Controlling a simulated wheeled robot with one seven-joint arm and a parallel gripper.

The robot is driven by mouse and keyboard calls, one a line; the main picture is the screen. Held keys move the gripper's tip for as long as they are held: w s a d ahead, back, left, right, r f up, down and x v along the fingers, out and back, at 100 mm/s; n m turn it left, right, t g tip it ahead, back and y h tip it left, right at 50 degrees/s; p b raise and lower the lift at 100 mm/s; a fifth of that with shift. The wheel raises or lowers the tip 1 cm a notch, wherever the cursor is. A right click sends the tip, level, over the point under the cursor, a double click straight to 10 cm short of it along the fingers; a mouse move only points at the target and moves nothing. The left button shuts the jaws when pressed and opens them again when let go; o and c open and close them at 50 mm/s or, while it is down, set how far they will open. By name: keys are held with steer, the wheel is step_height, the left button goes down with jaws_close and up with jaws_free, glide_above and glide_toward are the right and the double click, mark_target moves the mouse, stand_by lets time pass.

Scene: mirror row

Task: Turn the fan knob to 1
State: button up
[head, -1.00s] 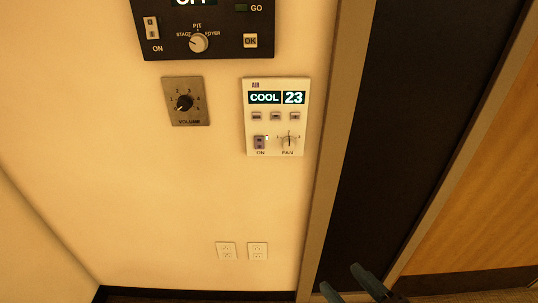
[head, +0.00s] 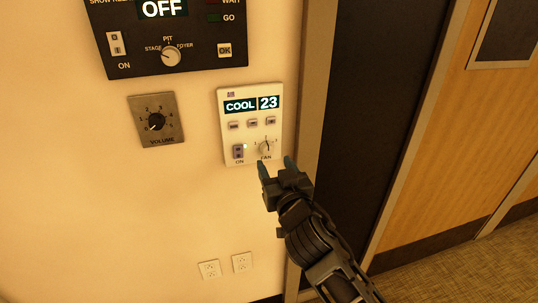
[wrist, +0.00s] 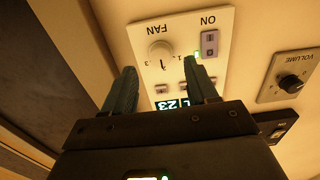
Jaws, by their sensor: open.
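The fan knob (head: 266,147) is a small pale dial at the lower right of the white COOL 23 panel (head: 229,111). Its pointer appears to face the middle mark, between the 1 and the 3. In the wrist view the panel is upside down and the knob (wrist: 159,50) sits just past the fingertips, between them. My gripper (head: 276,165) is open and empty, just below the knob in the head view. The fingers (wrist: 159,67) do not visibly touch the knob; the exact gap is hard to tell.
An ON rocker switch (head: 239,152) sits left of the knob, with small buttons (head: 252,123) above. A volume dial (head: 156,120) is on a grey plate to the left. A black panel (head: 180,30) is above. A dark door frame (head: 340,120) stands right. Outlets (head: 225,266) are below.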

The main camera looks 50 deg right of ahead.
mark_target(270, 152)
steer(key=shift+p+x, duration=0.55)
steer(key=shift+x, duration=1.5)
steer(key=shift+c, duration=0.2)
steer(key=c, duration=1)
steer(key=shift+n, duration=0.3)
steer(key=n, duration=0.5)
steer(key=shift+s+d+n, duration=0.1)
steer(key=shift+n, duration=0.2)
steer(key=n+p, duration=0.1)
steer(key=n, duration=0.4)
steer(key=shift+r+n+p, duration=0.1)
steer(key=shift+n+p, duration=0.2)
steer(key=shift+p, duration=0.1)
